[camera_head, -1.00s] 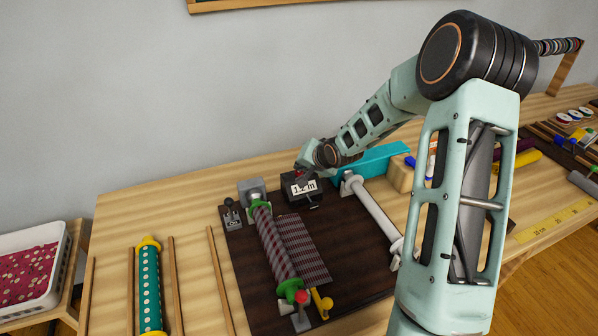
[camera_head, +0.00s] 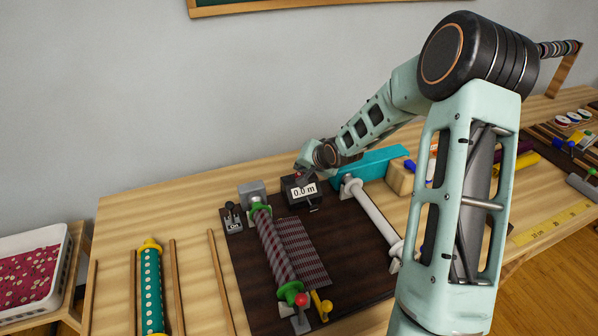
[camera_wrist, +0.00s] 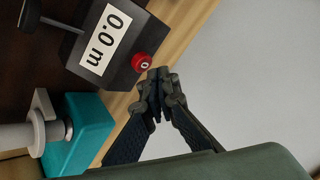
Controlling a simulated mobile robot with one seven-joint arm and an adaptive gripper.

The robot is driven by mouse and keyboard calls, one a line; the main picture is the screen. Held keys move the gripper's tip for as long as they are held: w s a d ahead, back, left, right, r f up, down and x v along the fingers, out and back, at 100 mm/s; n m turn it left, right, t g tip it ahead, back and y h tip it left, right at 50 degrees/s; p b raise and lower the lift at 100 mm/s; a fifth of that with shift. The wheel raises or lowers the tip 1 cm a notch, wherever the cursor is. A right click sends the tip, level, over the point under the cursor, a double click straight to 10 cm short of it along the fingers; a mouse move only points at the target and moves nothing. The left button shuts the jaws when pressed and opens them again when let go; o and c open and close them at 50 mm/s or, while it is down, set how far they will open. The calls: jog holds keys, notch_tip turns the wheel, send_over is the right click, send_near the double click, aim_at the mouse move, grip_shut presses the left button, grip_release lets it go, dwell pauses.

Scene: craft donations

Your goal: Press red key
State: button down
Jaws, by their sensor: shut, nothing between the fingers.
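The red key (camera_wrist: 142,62) is a round red button marked 0 on a dark counter box (camera_wrist: 116,52). The counter box (camera_head: 301,200) also shows in the head view, with a white display (camera_head: 304,190) that reads 0.0 m. My gripper (camera_wrist: 157,76) is shut and empty, its fingertips right beside the red key in the wrist view. I cannot tell whether they touch it. In the head view my gripper (camera_head: 301,177) is small and sits at the top of the box, with the key largely hidden there.
A teal block (camera_head: 373,164) stands right of the counter box. A patterned fabric roll (camera_head: 272,246) and a white roller (camera_head: 374,212) lie on the dark board (camera_head: 349,250). A green roll (camera_head: 150,288) lies at left, and a white basket (camera_head: 58,278) of red fabric stands beyond the table's left side.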

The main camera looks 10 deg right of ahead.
jog(key=shift+r, duration=0.15)
notch_tip(320, 180, up, 5)
jog(key=p, duration=0.4)
dwell(0.6)
